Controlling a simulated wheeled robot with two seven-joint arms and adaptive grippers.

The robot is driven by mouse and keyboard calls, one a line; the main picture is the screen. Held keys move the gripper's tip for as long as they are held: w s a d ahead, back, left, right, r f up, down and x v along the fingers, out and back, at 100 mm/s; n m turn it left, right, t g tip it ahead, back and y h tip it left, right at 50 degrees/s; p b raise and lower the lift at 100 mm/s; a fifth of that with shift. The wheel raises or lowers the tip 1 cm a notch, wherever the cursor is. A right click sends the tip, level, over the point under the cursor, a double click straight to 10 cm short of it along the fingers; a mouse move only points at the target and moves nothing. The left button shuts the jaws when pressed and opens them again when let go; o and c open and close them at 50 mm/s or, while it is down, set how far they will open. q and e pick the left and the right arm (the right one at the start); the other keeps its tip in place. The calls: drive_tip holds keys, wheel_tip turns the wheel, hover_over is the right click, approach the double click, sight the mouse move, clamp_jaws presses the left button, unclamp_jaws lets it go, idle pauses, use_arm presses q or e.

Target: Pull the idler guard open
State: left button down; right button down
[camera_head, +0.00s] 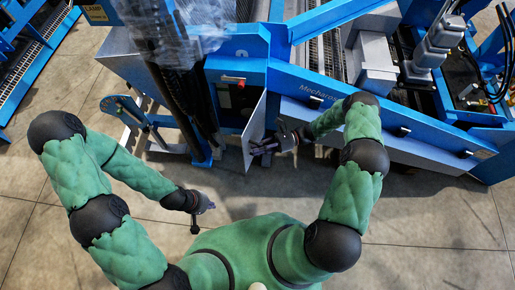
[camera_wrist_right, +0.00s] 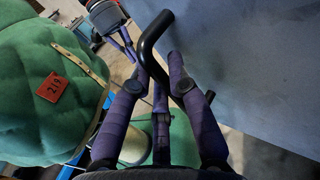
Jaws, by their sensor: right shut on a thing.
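The idler guard (camera_head: 254,131) is a pale grey panel standing out at an angle from the blue machine front. In the right wrist view its flat grey face (camera_wrist_right: 245,60) fills the right side. A black bent handle (camera_wrist_right: 152,38) sits at the guard. My right gripper (camera_head: 268,147) is at the guard's right side in the head view. In the right wrist view its purple fingers (camera_wrist_right: 165,85) are shut on the handle. My left gripper (camera_head: 202,208) is low, away from the guard, with its fingers apart and empty.
The blue machine (camera_head: 340,92) spans the back, with a panel bearing a red button (camera_head: 240,84) left of the guard. Dark vertical hoses or chains (camera_head: 180,95) hang further left. The concrete floor (camera_head: 440,225) is clear at right front.

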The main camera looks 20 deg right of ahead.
drive_tip(key=shift+w, duration=0.1)
drive_tip(key=c, duration=1.4)
unclamp_jaws()
drive_tip(key=shift+d, duration=0.1)
drive_tip(key=d, duration=1.2)
drive_tip(key=shift+w, duration=0.3)
